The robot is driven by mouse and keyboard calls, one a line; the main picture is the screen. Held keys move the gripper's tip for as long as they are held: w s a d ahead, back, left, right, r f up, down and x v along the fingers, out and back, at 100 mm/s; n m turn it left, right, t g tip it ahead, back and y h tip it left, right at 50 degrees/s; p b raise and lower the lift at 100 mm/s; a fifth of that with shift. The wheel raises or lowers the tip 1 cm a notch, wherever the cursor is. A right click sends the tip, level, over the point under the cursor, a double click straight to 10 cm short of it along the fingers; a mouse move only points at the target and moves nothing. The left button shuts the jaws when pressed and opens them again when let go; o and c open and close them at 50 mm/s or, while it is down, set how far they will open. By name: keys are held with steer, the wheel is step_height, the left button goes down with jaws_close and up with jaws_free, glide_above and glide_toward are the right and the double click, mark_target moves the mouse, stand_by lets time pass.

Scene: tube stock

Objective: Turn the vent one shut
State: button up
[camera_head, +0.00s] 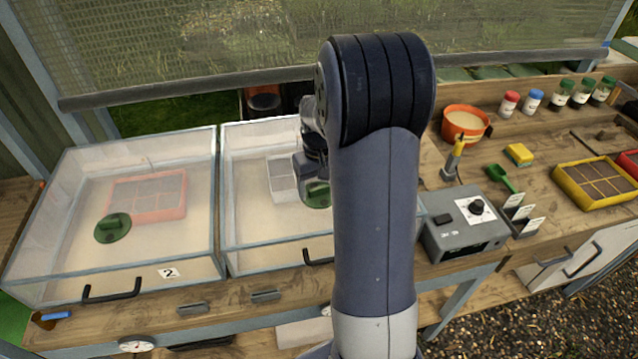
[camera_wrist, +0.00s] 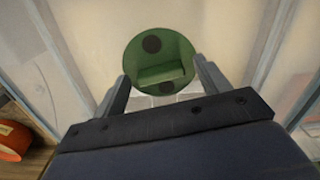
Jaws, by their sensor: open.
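A round green vent (camera_head: 317,195) sits on the clear lid of the right-hand propagator box (camera_head: 262,245), partly hidden by my arm. In the wrist view the vent (camera_wrist: 150,56) shows two dark round holes and a raised grip bar running roughly across the picture. My gripper (camera_wrist: 162,72) is open, with one finger at each side of the vent's near half. The bar lies between the fingers; I cannot tell whether they touch it. In the head view my gripper (camera_head: 312,168) is over this vent. The box's number label is not visible.
The left box (camera_head: 60,270), labelled 2, has a similar green vent (camera_head: 113,228). Right of my arm are a grey control box (camera_head: 462,228), an orange pot (camera_head: 465,124), a green scoop (camera_head: 500,177) and a yellow tray (camera_head: 590,186).

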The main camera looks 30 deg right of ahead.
mark_target(319, 188)
steer(key=c, duration=1)
steer(key=shift+m+b, duration=0.3)
steer(key=shift+m, duration=1)
steer(key=o, duration=1)
step_height(319, 188, up, 11)
steer(key=b, duration=0.1)
steer(key=shift+f, duration=0.2)
